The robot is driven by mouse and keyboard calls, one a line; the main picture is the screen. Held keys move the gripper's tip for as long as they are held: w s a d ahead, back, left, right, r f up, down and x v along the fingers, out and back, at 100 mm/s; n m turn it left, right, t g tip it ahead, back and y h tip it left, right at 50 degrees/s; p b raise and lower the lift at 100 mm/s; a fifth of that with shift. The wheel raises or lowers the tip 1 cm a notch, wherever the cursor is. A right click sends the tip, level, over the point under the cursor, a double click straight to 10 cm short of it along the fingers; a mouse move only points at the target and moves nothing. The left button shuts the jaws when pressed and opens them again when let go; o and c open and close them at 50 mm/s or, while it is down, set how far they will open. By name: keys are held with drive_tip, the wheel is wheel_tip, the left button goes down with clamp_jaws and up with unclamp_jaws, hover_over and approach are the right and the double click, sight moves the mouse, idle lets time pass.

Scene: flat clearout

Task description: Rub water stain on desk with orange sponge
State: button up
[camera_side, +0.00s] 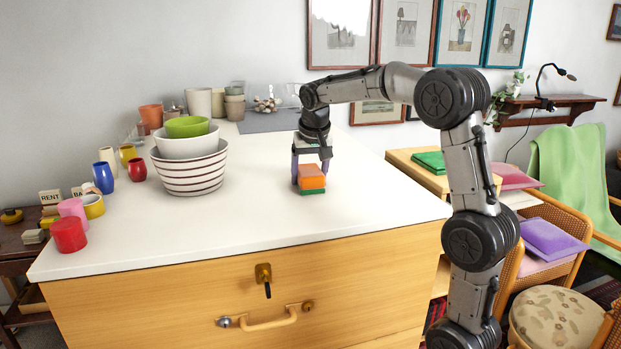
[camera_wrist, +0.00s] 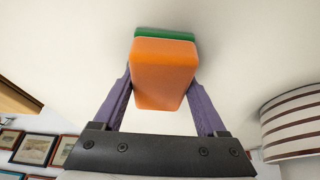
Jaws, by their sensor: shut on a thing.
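The orange sponge (camera_side: 311,177) has a green underside and is at the middle of the white desk top (camera_side: 370,205). My gripper (camera_side: 311,172) points down and is shut on the sponge, with a purple finger on each side. In the wrist view the sponge (camera_wrist: 163,75) sits between the fingers of my gripper (camera_wrist: 162,88), its green layer toward the desk surface. The green layer appears at or very near the desk; I cannot tell whether it touches. I cannot make out a water stain in either view.
Stacked bowls (camera_side: 190,168) stand left of my gripper, the striped one lowest. Several cups and small vases stand farther left, including a red cup (camera_side: 68,234). A grey mat (camera_side: 270,121) and pots (camera_side: 234,105) are at the back. The desk's front and right are clear.

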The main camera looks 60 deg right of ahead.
sight(321, 174)
drive_tip(key=shift+w+d, duration=2.9)
drive_tip(key=shift+d, duration=0.1)
drive_tip(key=shift+s+d, duration=0.55)
drive_tip(key=shift+s, duration=0.1)
drive_tip(key=shift+s+a, duration=4)
drive_tip(key=shift+r, duration=4.05)
